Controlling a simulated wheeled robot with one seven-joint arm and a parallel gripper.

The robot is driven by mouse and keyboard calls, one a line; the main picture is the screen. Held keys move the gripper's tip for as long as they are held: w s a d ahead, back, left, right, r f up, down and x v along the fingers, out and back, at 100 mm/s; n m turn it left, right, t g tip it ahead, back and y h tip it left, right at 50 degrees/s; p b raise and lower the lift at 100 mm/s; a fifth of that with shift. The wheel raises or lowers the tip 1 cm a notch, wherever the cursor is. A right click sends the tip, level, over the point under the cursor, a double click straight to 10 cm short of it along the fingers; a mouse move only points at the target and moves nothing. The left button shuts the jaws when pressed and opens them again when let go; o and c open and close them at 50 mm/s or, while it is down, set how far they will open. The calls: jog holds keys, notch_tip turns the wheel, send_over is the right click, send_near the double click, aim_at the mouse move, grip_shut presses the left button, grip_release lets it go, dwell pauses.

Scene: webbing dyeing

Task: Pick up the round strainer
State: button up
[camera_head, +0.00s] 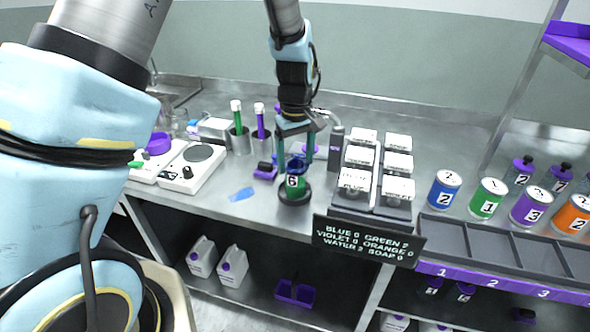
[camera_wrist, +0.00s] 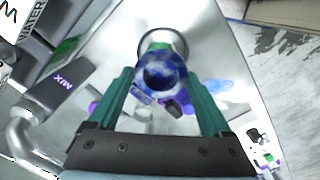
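My gripper (camera_head: 294,166) points down at the bench, its two green fingers spread. In the wrist view, my gripper (camera_wrist: 158,76) shows open fingers with a round blue, mottled piece (camera_wrist: 162,72) in the gap between them; I cannot tell whether they touch it. In the head view, this blue piece (camera_head: 295,163) shows between the fingers, just above a green cup marked 6 (camera_head: 294,184) on a dark round base (camera_head: 294,198). No thing is clearly recognisable as a round strainer; the blue piece may be it, but its shape is partly hidden.
A rack of white-topped boxes (camera_head: 378,165) stands close right of my gripper. A grey dispenser marked MIX (camera_wrist: 57,88) stands left in the wrist view. Metal cups with tubes (camera_head: 240,140) and a white hot plate (camera_head: 192,170) are left. A blue patch (camera_head: 242,194) lies on open bench.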

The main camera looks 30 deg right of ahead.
jog(key=c, duration=0.7)
